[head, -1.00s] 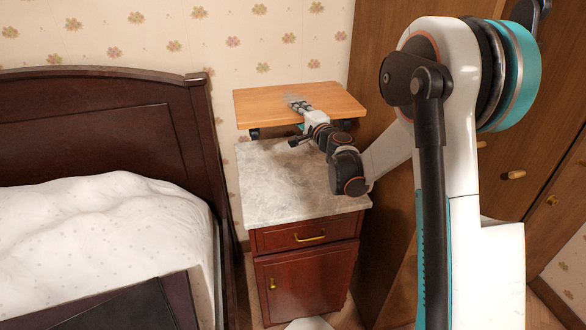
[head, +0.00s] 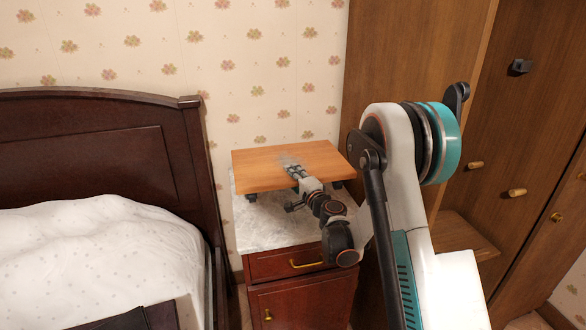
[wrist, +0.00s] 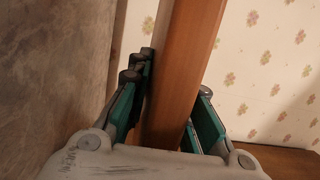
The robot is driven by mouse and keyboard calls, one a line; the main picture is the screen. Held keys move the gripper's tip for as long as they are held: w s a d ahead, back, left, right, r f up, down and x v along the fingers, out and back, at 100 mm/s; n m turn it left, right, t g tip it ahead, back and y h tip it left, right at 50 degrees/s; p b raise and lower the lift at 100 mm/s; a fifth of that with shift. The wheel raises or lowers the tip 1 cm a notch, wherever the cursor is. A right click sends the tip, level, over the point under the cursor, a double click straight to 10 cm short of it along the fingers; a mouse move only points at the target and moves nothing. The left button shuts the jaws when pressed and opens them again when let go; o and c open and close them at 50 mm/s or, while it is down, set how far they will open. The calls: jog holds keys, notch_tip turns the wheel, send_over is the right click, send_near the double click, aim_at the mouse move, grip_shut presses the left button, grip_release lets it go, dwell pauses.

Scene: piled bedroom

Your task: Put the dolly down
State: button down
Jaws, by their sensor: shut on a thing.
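The dolly is a flat wooden board (head: 262,170) with dark casters under it. In the head view it is level, over the back part of the grey stone top of the nightstand (head: 285,224). My gripper (head: 292,169) is shut on the board's front edge. In the wrist view the board (wrist: 182,75) runs between the teal fingers of my gripper (wrist: 170,110), one on each side. The casters look close to the stone top; I cannot tell whether they touch it.
The bed's dark headboard (head: 100,150) and white bedding (head: 100,255) are on the left. A wooden wardrobe (head: 400,60) stands close on the right. The flowered wall (head: 240,60) is behind. The front of the nightstand top is bare.

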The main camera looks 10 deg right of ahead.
jog(key=shift+f+b, duration=0.95)
jog(key=shift+f, duration=1.55)
jog(key=c, duration=1.4)
grip_release()
jog(key=shift+c, duration=0.2)
jog(key=shift+s, duration=0.1)
